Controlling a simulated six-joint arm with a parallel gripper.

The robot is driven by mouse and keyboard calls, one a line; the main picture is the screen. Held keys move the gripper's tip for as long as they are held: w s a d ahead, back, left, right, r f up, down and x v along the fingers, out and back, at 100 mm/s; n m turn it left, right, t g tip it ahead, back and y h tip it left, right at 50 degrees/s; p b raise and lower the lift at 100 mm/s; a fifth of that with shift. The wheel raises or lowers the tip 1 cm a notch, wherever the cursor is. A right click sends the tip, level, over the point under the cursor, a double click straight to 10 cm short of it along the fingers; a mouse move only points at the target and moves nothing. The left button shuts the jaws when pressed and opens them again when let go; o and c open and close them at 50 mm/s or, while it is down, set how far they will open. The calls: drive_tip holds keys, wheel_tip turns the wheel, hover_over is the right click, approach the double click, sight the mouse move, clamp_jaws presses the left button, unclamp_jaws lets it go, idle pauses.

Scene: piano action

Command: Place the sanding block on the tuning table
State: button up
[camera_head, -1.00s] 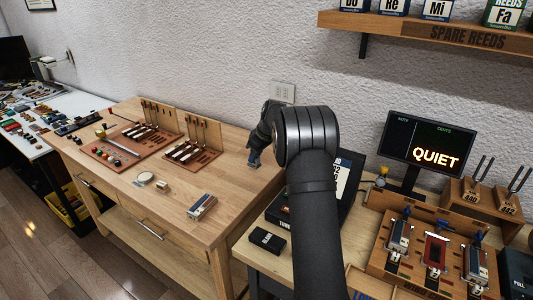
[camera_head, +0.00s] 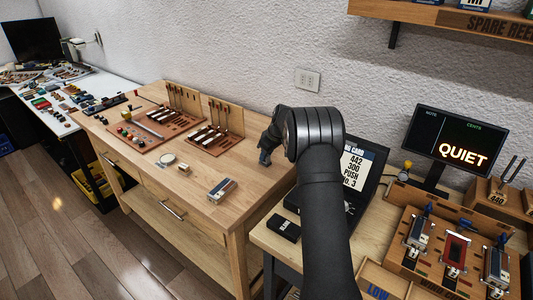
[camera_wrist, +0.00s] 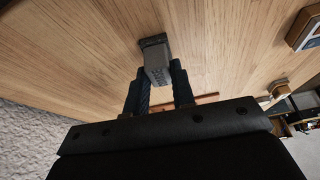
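My gripper (camera_head: 266,151) is over the right back part of the wooden bench, in the head view. A small grey-blue block, which looks like the sanding block (camera_head: 265,158), is at its fingertips. In the wrist view the grey block (camera_wrist: 156,62), with a dark far end, sits between the two dark fingers (camera_wrist: 160,88), which appear shut on it. Bench wood lies behind it; I cannot tell the exact gap below. The tuning table (camera_head: 263,240) is the lower table at the right. My arm hides part of it.
On the tuning table are a small black box (camera_head: 284,228), an open black case (camera_head: 362,178), a screen (camera_head: 455,140) and a wooden fixture (camera_head: 450,240).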

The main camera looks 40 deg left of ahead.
drive_tip(key=o, duration=0.4)
drive_tip(key=shift+o, duration=0.2)
drive_tip(key=shift+r, duration=0.1)
drive_tip(key=v, duration=1.6)
drive_tip(key=shift+s+a, duration=0.25)
drive_tip(key=shift+a, duration=0.1)
drive_tip(key=shift+o, duration=0.4)
drive_tip(key=shift+v, duration=0.8)
